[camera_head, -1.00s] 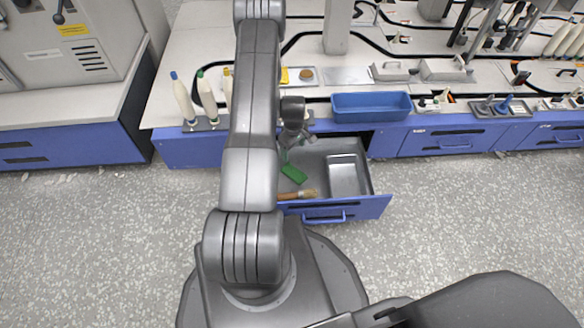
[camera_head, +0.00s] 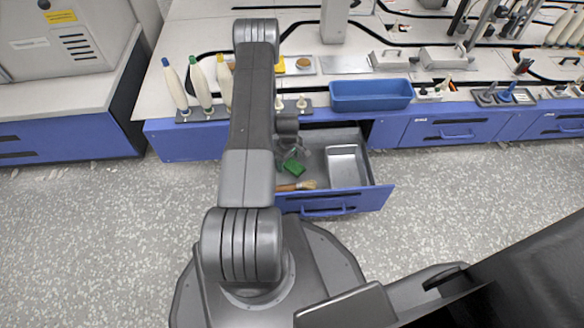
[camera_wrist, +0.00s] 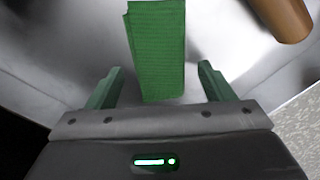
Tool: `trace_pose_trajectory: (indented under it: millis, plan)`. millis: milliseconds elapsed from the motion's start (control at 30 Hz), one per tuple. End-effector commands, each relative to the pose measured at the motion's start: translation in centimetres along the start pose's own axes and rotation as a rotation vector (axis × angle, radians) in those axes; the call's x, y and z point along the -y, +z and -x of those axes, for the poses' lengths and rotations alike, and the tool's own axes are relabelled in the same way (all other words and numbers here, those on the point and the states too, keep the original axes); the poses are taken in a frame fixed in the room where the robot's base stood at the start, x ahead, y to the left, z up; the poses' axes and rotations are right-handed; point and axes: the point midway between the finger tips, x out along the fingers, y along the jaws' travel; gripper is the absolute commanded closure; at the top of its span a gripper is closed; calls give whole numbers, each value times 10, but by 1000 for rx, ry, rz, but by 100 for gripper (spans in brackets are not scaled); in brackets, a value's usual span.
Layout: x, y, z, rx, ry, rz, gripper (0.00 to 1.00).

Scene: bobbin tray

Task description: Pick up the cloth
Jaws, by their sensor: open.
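The cloth (camera_wrist: 157,45) is a folded green textured piece lying on the drawer floor in the wrist view. It also shows in the head view (camera_head: 294,169), inside the open drawer (camera_head: 335,201). My gripper (camera_wrist: 161,85) is open, with its two green fingers apart on either side of the cloth's near end. I cannot tell whether the fingers touch the drawer floor. In the head view my gripper (camera_head: 290,160) is down in the drawer, partly hidden by my arm.
A brush with a wooden handle (camera_head: 290,187) lies near the drawer's front; its brown part (camera_wrist: 285,17) shows at the wrist view's upper right. A metal tray (camera_head: 342,151) sits at the drawer's right. Above are a blue bin (camera_head: 371,104) and several bobbins (camera_head: 200,82).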

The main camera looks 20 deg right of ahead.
Motion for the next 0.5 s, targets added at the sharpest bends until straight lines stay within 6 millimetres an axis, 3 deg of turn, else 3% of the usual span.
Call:
trace_pose_trajectory:
  millis: [233,500]
  plan:
    - [0,0,-4,-1,1,0,25]
    - [0,0,-4,-1,1,-1,72]
